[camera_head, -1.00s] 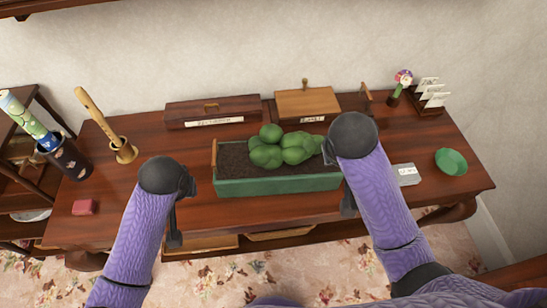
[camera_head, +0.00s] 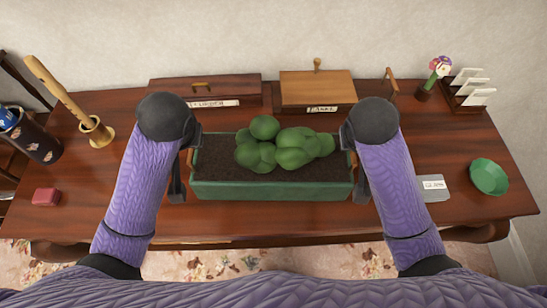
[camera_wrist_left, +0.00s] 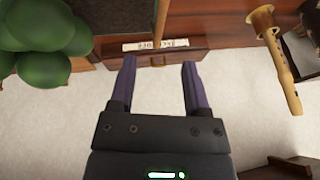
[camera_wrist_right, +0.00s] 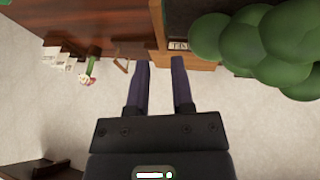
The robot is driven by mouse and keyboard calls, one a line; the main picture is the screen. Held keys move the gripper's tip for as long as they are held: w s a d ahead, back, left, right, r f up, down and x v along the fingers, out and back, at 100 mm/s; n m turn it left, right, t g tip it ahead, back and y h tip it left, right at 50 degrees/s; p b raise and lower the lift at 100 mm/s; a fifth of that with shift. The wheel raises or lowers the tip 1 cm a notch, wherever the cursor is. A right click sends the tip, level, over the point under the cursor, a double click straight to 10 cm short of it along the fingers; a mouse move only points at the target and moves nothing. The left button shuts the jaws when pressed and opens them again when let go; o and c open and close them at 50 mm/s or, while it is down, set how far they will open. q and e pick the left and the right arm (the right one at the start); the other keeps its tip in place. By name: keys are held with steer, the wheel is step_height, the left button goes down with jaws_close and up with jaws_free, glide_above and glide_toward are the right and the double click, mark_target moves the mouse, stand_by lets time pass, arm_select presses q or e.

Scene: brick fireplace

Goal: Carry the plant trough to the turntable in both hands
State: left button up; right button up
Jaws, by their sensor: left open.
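The plant trough (camera_head: 270,190) is a long green box with dark soil and several round green plants, standing on the wooden desk. It has a wooden handle at each end; the left one shows in the left wrist view (camera_wrist_left: 162,15), the right one in the right wrist view (camera_wrist_right: 157,25). My left gripper (camera_wrist_left: 158,62) is open at the left end, with the handle in line between its fingertips. My right gripper (camera_wrist_right: 160,62) is at the right end, its fingers apart but closer together than the left ones. Fingertip contact is unclear. I cannot identify a turntable.
Two wooden boxes (camera_head: 225,91) (camera_head: 317,90) stand behind the trough. A recorder in a stand (camera_head: 100,131), a dark pot (camera_head: 35,140) and a red block (camera_head: 46,197) are at left. A green dish (camera_head: 489,177), a card stack (camera_head: 433,188) and a letter rack (camera_head: 468,90) are at right.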

arm_select(q)
steer(key=x, duration=1)
arm_select(e)
steer(key=x, duration=1)
arm_select(q)
steer(key=c, duration=0.5)
arm_select(e)
jaws_close()
arm_select(q)
jaws_close()
steer(key=shift+r, duration=0.1)
arm_select(e)
steer(key=shift+w+r, duration=0.1)
